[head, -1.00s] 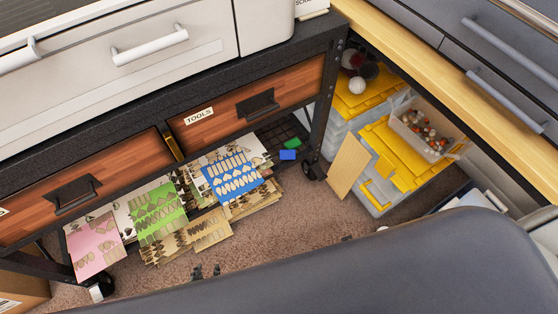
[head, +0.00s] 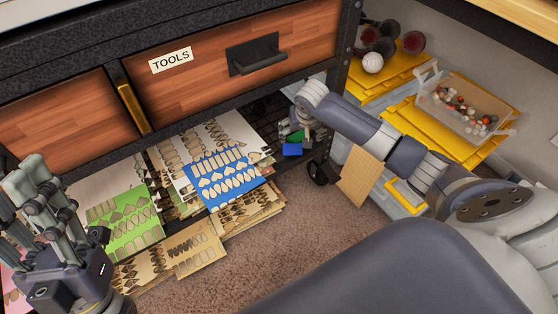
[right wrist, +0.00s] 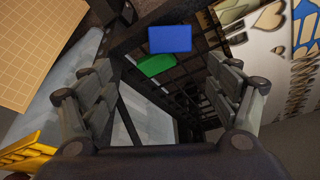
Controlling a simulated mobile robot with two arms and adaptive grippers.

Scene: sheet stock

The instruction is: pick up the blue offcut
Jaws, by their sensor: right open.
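The blue offcut (head: 292,149) is a small plain blue rectangle on the dark wire shelf under the workbench, near its right leg. It also shows in the right wrist view (right wrist: 170,39), top centre, beyond the fingertips. My right gripper (right wrist: 163,66) is open and empty, with the blue offcut ahead of it and apart from the fingers. In the head view my right gripper (head: 293,127) is small and close behind the blue offcut. My left gripper (head: 32,185) is at the far left, away from the offcut; its jaw opening is unclear.
A green offcut (right wrist: 157,65) lies beside the blue one. A larger blue sheet with cut-out shapes (head: 222,180) lies on several sheets to the left. The bench leg and caster (head: 321,172) stand close right. Yellow-lidded bins (head: 440,128) are farther right. Carpet (head: 290,215) is clear in front.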

